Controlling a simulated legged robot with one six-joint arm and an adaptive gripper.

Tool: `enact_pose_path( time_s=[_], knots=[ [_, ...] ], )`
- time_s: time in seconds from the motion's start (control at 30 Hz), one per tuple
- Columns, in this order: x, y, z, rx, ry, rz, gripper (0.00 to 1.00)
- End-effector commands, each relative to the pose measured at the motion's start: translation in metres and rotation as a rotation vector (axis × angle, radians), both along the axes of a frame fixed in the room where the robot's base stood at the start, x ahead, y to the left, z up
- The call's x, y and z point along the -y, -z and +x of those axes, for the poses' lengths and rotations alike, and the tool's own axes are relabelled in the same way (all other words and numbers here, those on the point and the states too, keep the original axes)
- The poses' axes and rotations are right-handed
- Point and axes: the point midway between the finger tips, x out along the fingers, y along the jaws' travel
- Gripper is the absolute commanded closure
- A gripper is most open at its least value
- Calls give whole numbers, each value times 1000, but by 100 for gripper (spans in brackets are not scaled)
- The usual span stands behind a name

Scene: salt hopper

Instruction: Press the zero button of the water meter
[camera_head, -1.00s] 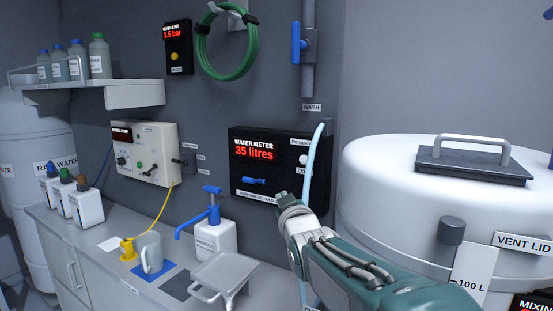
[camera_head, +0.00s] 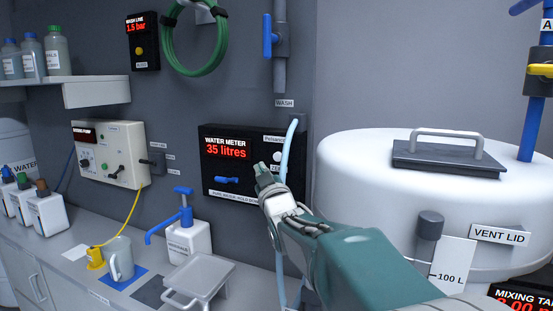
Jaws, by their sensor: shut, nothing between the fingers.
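The black water meter (camera_head: 213,169) is on the grey wall and its red display reads 35 litres. A blue lever (camera_head: 227,180) sits below the display. A white round zero button (camera_head: 277,156) shows at the meter's right side, with a label partly covered below it. My gripper (camera_head: 261,168) is shut and empty, its tip in front of the meter, just left of and below the button in the picture. I cannot tell whether it touches the meter. My gripper and arm hide the meter's lower right part.
A pale blue hose (camera_head: 289,145) hangs over the meter's right edge, close to my gripper. The white mixing tank (camera_head: 370,180) stands close on the right.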

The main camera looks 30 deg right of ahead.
Motion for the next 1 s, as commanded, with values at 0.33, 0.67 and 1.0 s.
enact_pose_path(
  time_s=[0.33, 0.67, 1.0],
  knots=[
    [36, 1, 28, -1, 2, 1, 100],
    [50, 0, 39, 0, 0, 1, 100],
    [50, 0, 39, 0, 0, 1, 100]
  ],
)
